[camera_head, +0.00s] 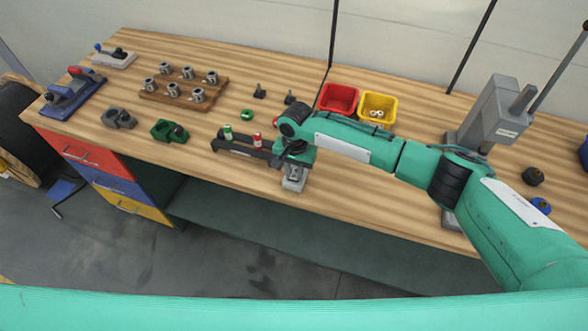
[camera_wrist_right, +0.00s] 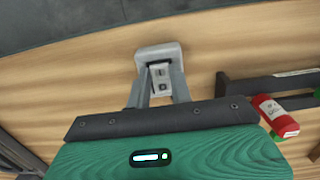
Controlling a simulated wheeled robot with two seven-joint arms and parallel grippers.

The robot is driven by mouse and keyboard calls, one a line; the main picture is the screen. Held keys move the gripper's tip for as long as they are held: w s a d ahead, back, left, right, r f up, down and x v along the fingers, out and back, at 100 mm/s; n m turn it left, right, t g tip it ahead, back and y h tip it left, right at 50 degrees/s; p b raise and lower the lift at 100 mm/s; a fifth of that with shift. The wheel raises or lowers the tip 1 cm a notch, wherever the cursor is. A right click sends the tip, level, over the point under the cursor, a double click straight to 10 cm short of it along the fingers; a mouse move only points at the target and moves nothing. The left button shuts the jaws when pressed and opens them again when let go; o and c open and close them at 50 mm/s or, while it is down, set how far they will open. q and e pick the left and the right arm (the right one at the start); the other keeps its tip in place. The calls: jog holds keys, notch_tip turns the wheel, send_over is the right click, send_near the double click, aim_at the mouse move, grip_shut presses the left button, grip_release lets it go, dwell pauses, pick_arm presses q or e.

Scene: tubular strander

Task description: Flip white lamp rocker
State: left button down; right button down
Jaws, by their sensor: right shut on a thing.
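A pale grey switch box (camera_head: 293,184) sits at the front edge of the wooden workbench. In the right wrist view the switch box (camera_wrist_right: 158,52) has a light rocker (camera_wrist_right: 160,73) with dark markings on its face. My right gripper (camera_head: 295,168) points down at it, its body hiding part of the box in the head view. In the right wrist view the two grey fingers of the right gripper (camera_wrist_right: 158,88) come together at the rocker, one on each side, and are shut on the switch. My left gripper is not in view.
A dark rack (camera_head: 238,148) with a green and a red cylinder stands just left of my gripper. Red (camera_head: 339,98) and yellow (camera_head: 377,107) bins stand behind my arm. A grey press (camera_head: 492,110) stands at the right. Bench between the rack and wooden block (camera_head: 183,88) is partly clear.

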jog(key=shift+w+r+g+y+p, duration=0.15)
jog(key=shift+g+y+p, duration=0.2)
jog(key=shift+g, duration=0.35)
jog(key=shift+w+g, duration=0.15)
jog(key=shift+g, duration=0.35)
jog(key=shift+d, duration=0.1)
jog(key=c, duration=1.2)
grip_release()
jog(key=shift+c, duration=0.2)
jog(key=b+v, duration=0.3)
jog(key=v, duration=1)
jog(key=shift+r+b, duration=0.3)
jog(key=shift+b, duration=0.1)
jog(key=shift+w+d, duration=0.1)
